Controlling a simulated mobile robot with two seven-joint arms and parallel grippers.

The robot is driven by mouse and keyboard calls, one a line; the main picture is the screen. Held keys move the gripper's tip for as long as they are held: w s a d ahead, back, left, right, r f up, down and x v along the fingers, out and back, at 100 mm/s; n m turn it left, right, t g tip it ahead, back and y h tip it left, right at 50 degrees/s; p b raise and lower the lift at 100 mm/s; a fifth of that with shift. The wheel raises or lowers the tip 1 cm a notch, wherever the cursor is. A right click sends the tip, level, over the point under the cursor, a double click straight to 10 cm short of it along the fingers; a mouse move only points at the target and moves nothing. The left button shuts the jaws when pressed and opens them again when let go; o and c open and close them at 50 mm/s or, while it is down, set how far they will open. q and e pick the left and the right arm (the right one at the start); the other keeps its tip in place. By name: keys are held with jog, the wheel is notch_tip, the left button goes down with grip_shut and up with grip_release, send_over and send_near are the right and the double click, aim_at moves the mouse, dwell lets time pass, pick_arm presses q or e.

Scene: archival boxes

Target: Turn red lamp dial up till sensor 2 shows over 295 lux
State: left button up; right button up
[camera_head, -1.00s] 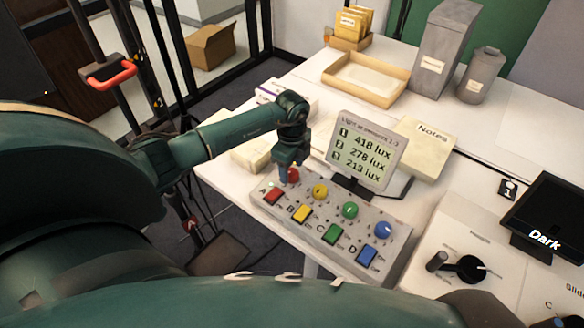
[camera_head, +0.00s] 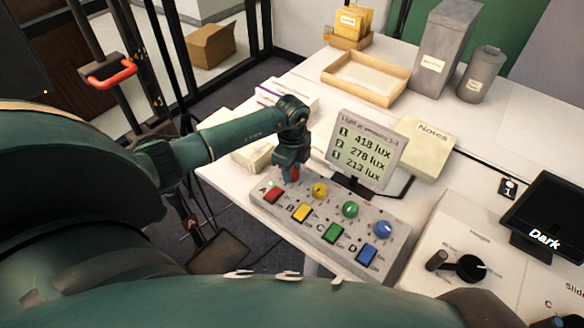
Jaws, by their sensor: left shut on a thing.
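The red dial (camera_head: 295,174) is at the left end of the grey control box (camera_head: 385,215), mostly hidden by my left gripper (camera_head: 288,172). That gripper points down and is shut on the dial. The sensor display (camera_head: 362,155) behind the box reads 418 lux for sensor 1, 278 lux for sensor 2 and 213 lux for sensor 3. A red button (camera_head: 273,196) marked A sits in front of the red dial. My right gripper does not show.
Yellow (camera_head: 320,190), green (camera_head: 350,209) and blue (camera_head: 383,230) dials stand close to the right of the red one. A Notes pad (camera_head: 428,150) lies behind the display. A dark screen (camera_head: 556,215) stands at the right.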

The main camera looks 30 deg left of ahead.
pick_arm(q)
jog(key=shift+m, duration=0.3)
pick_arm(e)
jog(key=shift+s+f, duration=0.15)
pick_arm(q)
jog(key=m+b, duration=0.1)
jog(key=m, duration=0.1)
jog(key=shift+m, duration=0.3)
jog(key=m, duration=0.3)
jog(key=shift+b, duration=0.35)
jog(key=shift+m, duration=0.7)
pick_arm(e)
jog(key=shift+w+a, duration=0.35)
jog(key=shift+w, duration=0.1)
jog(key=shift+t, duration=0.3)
pick_arm(q)
jog(key=shift+m, duration=0.3)
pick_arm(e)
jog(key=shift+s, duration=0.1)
pick_arm(q)
jog(key=o, duration=1)
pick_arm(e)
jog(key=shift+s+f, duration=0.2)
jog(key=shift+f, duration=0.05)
